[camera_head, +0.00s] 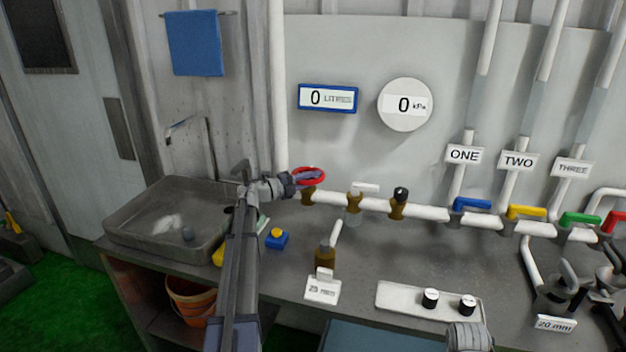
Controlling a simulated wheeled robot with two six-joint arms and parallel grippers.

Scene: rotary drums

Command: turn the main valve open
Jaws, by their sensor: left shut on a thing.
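The main valve appears to be the red ring handwheel (310,169) at the left end of the white horizontal pipe (425,212). My left gripper (307,177) is at this wheel and shut on it, with its fingers across the ring's near left side. The fingertips are small and partly merged with the wheel, and how far the wheel is turned cannot be seen. A round gauge (404,104) on the wall reads 0 kPa. A blue-framed display (328,98) reads 0 litres. A rounded grey part of my right arm shows at the bottom right; its gripper jaws are not visible.
Blue (472,203), yellow (526,212), green (580,219) and red (613,222) lever handles line the pipe to the right. A sink (165,222) is at left. A knob panel (430,300) and a blue-and-yellow item (277,239) sit on the bench.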

